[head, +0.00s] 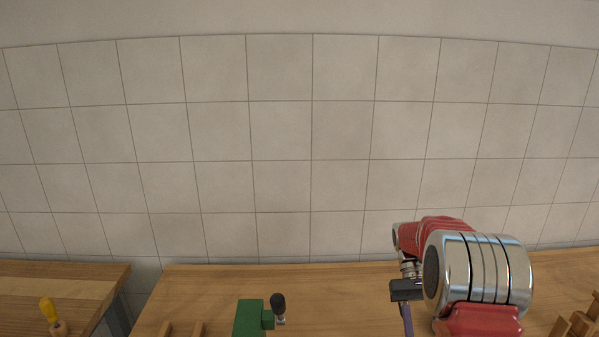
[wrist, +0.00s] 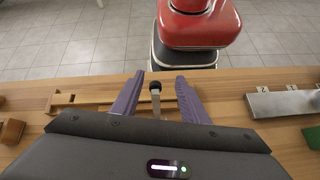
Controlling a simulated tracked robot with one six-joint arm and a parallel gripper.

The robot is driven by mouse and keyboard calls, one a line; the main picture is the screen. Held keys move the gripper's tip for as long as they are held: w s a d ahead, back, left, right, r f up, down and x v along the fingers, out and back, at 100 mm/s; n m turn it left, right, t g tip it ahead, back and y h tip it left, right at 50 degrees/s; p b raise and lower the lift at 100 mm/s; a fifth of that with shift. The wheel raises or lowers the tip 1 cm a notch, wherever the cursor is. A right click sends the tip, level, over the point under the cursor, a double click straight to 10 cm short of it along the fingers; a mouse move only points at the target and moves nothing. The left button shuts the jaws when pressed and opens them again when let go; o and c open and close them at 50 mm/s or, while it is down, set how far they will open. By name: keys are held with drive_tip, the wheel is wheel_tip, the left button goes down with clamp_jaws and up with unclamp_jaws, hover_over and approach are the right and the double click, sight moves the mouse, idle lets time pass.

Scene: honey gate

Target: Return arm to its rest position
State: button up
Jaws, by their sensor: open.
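My arm (head: 470,275), red and chrome, reaches over the wooden bench at the right of the head view. My gripper (wrist: 160,78) is open in the wrist view, its two purple fingers apart. A black knob on a pale metal stem (wrist: 155,88) shows between the fingers, with a visible gap on both sides. I cannot tell its depth relative to the fingertips. In the head view one purple finger of my gripper (head: 407,320) points down below a black mount, its tip cut off by the frame edge.
In the head view, a green block (head: 249,318) with a black-knobbed handle (head: 279,305) stands on the bench (head: 340,285). A yellow-handled tool (head: 49,311) is at far left, wooden pieces (head: 580,322) at far right. The wrist view shows a numbered metal plate (wrist: 285,103) and wooden rails (wrist: 85,101).

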drive_tip(key=s+a+r+n+t, duration=0.2)
drive_tip(key=s+a+r+t, duration=1)
drive_tip(key=s+t, duration=0.4)
drive_tip(key=shift+r, duration=0.25)
idle(0.9)
drive_tip(key=shift+w+a, duration=0.1)
idle(0.3)
drive_tip(key=shift+c, duration=0.4)
drive_tip(key=shift+c, duration=0.6)
